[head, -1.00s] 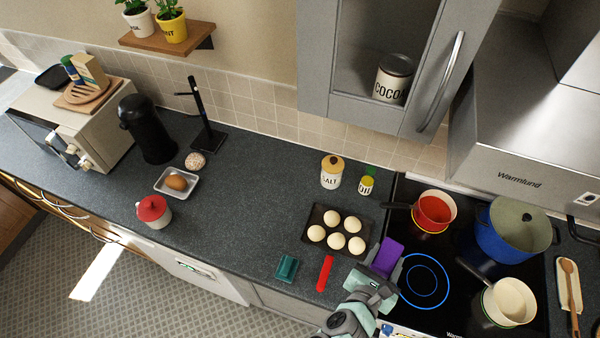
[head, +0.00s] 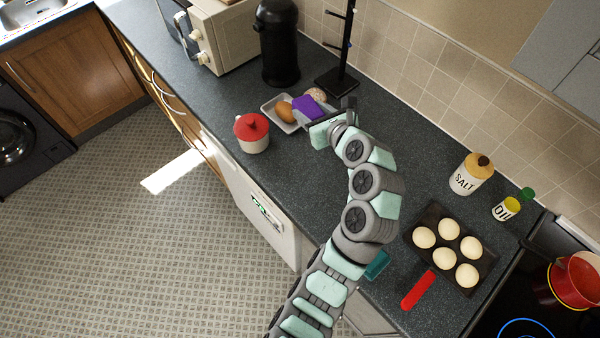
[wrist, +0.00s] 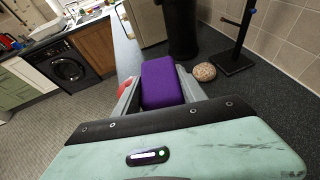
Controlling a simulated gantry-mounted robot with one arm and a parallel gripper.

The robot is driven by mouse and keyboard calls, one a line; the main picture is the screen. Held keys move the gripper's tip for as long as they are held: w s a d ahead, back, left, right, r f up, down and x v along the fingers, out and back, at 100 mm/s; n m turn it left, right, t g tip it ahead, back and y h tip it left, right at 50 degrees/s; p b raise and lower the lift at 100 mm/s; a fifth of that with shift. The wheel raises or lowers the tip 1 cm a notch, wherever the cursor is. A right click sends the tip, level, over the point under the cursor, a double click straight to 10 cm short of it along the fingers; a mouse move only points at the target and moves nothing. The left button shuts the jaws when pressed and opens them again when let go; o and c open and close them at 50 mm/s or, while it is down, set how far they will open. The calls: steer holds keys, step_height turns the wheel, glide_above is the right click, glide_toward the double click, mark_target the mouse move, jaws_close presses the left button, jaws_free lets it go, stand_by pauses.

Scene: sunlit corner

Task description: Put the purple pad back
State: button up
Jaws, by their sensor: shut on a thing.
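The purple pad (head: 309,107) is held in my gripper (head: 318,113). In the wrist view the pad (wrist: 161,84) sits between the two grey fingers, which are shut on its sides. In the head view it appears over the right part of a white tray (head: 273,113) with a brown egg-like item (head: 285,112). I cannot tell its height above the tray. A black stand with short pegs (head: 347,50) stands behind and to the right of the gripper.
A speckled round item (head: 316,94) lies beside the stand. A red-lidded pot (head: 252,133) is nearer the counter's front edge; a black canister (head: 279,45) stands behind the tray. A pan of white buns (head: 440,252) and a red item (head: 418,290) lie on the right. Mid-counter is mostly clear.

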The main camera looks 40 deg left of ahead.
mark_target(300, 164)
steer(key=shift+s+a+f+n+g+b, duration=0.25)
steer(key=shift+a+f+n+g+b, duration=0.35)
steer(key=shift+f+g+b, duration=0.1)
steer(key=shift+s+a+r+n+g+y+b, duration=0.15)
steer(key=shift+s+a+n+g+y+b, duration=0.3)
steer(key=shift+s+n+g+b, duration=0.35)
step_height(300, 164, down, 20)
steer(key=b, duration=0.3)
steer(key=shift+r, duration=0.1)
steer(key=shift+w+r, duration=0.1)
steer(key=o, duration=1.4)
steer(key=p+v, duration=0.1)
steer(key=v, duration=1.1)
